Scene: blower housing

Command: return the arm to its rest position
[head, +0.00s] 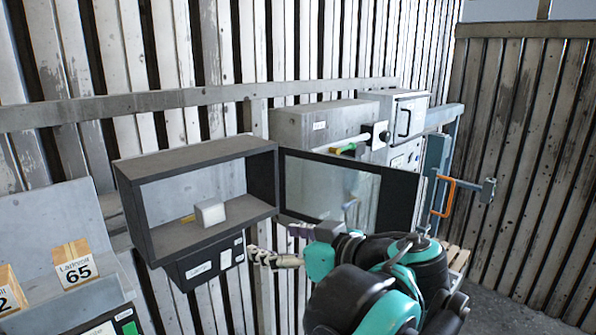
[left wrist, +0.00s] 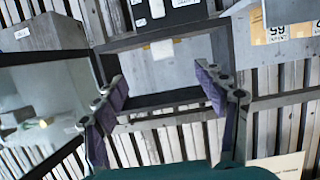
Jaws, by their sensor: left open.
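My left arm reaches up from the lower middle of the head view. Its left gripper (head: 277,246) is in front of the wall, just right of and below the open dark box (head: 160,238). In the left wrist view the left gripper (left wrist: 162,96) has its two purple-padded fingers spread wide with nothing between them. The open box (left wrist: 170,98) shows behind the fingers there, upside down. My right gripper is in neither view.
A white block (head: 210,212) and a small yellow item sit in the box. Its glazed door (head: 330,190) hangs open to the right, close to my arm. Grey cabinets (head: 315,122), an orange handle (head: 443,196) and numbered cartons (head: 74,266) line the wall.

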